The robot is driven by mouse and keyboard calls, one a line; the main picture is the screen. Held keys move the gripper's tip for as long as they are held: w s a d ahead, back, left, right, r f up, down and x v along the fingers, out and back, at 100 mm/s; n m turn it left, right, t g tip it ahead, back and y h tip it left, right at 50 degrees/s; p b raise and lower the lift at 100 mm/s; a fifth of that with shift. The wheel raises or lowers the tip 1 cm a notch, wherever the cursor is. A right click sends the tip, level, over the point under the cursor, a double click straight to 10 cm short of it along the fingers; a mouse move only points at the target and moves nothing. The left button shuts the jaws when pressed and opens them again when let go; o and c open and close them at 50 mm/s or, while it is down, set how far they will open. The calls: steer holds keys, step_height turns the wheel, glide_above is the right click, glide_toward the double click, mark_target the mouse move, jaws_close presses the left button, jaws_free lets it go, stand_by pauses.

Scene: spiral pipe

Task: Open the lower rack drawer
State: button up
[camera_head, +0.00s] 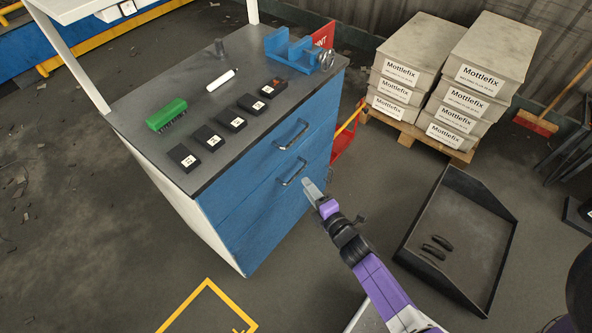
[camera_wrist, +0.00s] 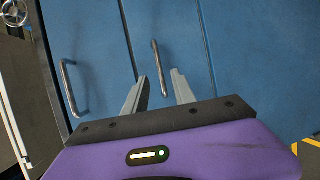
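The blue cabinet has two drawers with bar handles, and both look shut. The lower drawer (camera_head: 265,205) has a metal handle (camera_head: 291,173), which also shows in the wrist view (camera_wrist: 159,68). The upper handle (camera_head: 291,134) shows at the left of the wrist view (camera_wrist: 66,90). My gripper (camera_head: 306,183) is just in front of the lower handle. In the wrist view my gripper (camera_wrist: 159,75) is open, with one finger on each side of the handle's near end. I cannot tell whether the tips reach past the bar.
The bench top (camera_head: 200,95) holds a green block (camera_head: 166,114), several black labelled blocks and a blue vise (camera_head: 298,50). A black tray (camera_head: 465,230) lies on the floor at right. Stacked Mottlefix boxes (camera_head: 440,80) stand on a pallet behind.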

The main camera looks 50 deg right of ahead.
mark_target(297, 173)
steer(key=shift+b+x, duration=0.3)
steer(key=shift+x, duration=3.55)
jaws_close()
